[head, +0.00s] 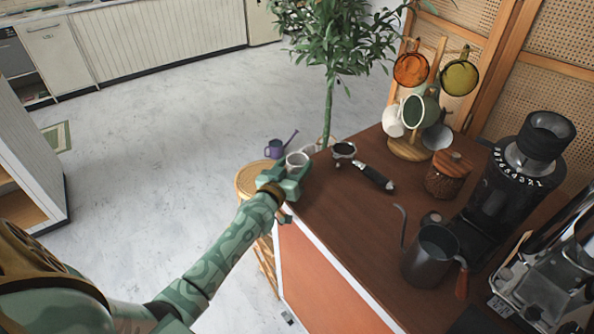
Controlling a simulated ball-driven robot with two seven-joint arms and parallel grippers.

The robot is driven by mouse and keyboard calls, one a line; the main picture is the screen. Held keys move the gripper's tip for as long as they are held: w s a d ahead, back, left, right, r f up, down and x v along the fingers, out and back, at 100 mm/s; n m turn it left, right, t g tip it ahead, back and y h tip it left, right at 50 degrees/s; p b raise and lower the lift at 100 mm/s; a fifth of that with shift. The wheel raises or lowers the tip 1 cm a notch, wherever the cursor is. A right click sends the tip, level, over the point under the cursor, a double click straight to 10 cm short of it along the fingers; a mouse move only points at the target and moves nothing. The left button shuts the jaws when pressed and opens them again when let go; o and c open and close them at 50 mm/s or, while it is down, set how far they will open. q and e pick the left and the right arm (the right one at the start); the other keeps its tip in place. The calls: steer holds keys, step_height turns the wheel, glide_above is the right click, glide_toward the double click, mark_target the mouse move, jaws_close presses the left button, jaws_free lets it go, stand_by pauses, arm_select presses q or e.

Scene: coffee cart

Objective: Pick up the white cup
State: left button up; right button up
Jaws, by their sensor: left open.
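A small white cup (297,158) is at the far left corner of the brown cart top (345,225). My left gripper (292,174) comes in from the left and is open, right in front of the cup. Its green fingers hide the cup's lower part, so I cannot tell whether they touch it. The cup looks upright, with its round opening facing up. My right gripper is not in view.
A portafilter (374,177) lies just right of the cup. A mug rack (408,148) with several mugs, a wooden-lidded jar (448,176), a dark kettle (430,258) and a black grinder (510,190) stand further right. A potted tree (328,100) rises behind the cart.

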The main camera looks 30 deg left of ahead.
arm_select(q)
steer(key=c, duration=0.8)
steer(key=shift+o, duration=0.2)
steer(key=shift+r, duration=0.1)
